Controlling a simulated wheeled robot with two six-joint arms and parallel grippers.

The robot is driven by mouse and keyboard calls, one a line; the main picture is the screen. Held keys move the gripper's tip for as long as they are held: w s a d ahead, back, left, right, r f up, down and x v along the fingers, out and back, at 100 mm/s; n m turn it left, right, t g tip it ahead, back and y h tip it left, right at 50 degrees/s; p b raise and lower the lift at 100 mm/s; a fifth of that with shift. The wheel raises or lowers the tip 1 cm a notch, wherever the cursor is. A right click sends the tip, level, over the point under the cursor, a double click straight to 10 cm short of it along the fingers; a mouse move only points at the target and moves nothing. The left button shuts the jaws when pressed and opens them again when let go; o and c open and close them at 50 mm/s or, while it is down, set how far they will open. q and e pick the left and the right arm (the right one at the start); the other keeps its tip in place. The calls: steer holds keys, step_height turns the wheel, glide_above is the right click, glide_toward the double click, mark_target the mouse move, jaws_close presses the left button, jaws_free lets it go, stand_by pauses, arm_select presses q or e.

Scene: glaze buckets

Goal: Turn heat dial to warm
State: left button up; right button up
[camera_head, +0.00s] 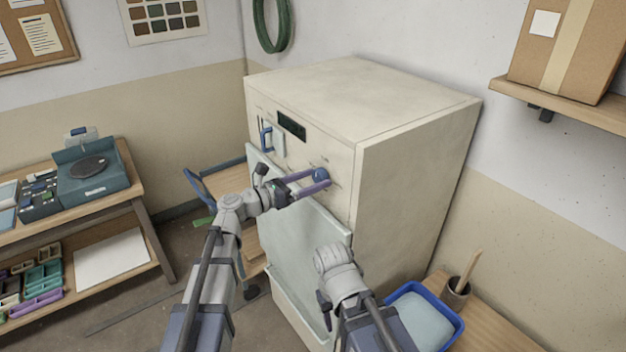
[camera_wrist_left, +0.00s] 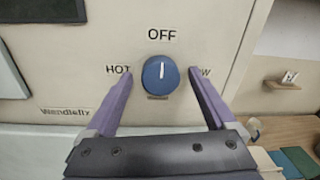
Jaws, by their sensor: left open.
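The heat dial (camera_wrist_left: 160,76) is a round blue knob with a white pointer line, on the front of the pale cabinet (camera_head: 410,170). The pointer is upright, toward the word OFF. HOT is printed to its left; a label at its right is mostly hidden by a finger, with only a W showing. Some text below the dial is too small to read. My left gripper (camera_wrist_left: 161,74) is open, its purple fingers on either side of the dial with gaps. In the head view, the dial (camera_head: 321,174) shows between the fingertips. My right gripper's fingers are not visible.
A blue handle (camera_head: 266,138) and a dark display (camera_head: 292,126) are on the cabinet's front, left of the dial. A blue tray (camera_head: 455,326) and a cup (camera_head: 456,294) stand on a bench at right. A shelf with a cardboard box (camera_head: 580,60) is above.

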arm_select(q)
steer(key=shift+d, duration=0.1)
steer(key=shift+c, duration=0.3)
steer(key=c, duration=1.3)
steer(key=shift+m, duration=0.3)
